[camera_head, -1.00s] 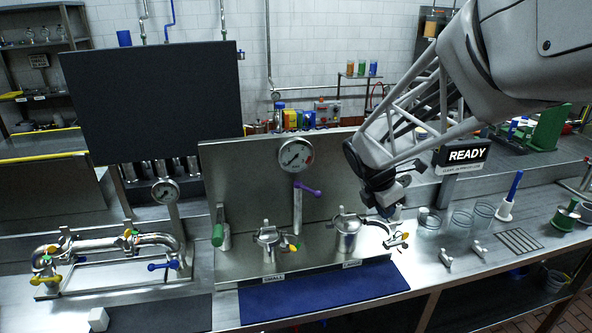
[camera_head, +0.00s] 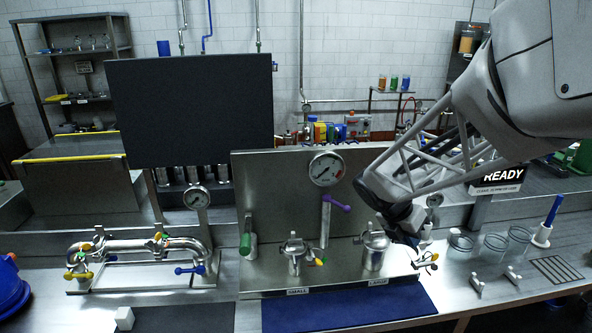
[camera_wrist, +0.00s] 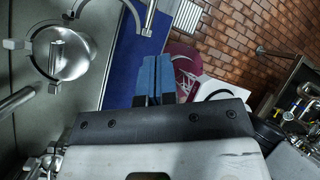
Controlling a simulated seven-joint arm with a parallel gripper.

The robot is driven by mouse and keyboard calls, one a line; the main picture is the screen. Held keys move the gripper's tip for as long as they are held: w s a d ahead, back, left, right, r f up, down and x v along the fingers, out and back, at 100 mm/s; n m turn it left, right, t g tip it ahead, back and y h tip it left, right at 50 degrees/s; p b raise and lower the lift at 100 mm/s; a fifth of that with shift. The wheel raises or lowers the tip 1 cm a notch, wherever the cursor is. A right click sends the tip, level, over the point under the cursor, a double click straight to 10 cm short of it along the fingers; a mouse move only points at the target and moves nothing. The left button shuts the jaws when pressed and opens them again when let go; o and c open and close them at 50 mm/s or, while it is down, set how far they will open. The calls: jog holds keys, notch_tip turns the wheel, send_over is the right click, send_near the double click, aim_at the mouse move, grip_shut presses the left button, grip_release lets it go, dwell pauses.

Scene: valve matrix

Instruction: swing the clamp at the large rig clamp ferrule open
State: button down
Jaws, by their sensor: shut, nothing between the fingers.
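The large rig clamp ferrule (camera_head: 374,252) is an upright steel fitting at the right of the rig base. It also shows at the upper left of the wrist view (camera_wrist: 70,58), with a curved clamp jaw (camera_wrist: 38,32) beside it. A second curved jaw (camera_wrist: 122,8) stands apart from the ferrule, so the clamp looks swung at least partly open. My gripper (camera_head: 414,236) is just right of the ferrule and hides part of the clamp. Its blue fingertips (camera_wrist: 155,64) are together, empty, over the blue mat side.
The small ferrule (camera_head: 294,252) and a green handle (camera_head: 246,244) stand to the left. A gauge (camera_head: 326,169) and purple handle (camera_head: 338,204) are behind. A blue mat (camera_head: 350,308) lies in front. Clear beakers (camera_head: 494,245) and loose fittings (camera_head: 478,286) stand to the right.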

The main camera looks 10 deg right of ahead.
jog(key=a+f+n+h, duration=0.1)
jog(key=n+h, duration=0.1)
jog(key=n, duration=0.2)
jog(key=a+f+n+h, duration=0.1)
jog(key=n, duration=0.3)
jog(key=w+a+f+n+t+h, duration=0.1)
jog(key=n+h, duration=0.1)
jog(key=n, duration=0.2)
jog(key=shift+h, duration=0.3)
jog(key=shift+d+f, duration=0.1)
jog(key=shift+d, duration=0.1)
jog(key=shift+x, duration=4.85)
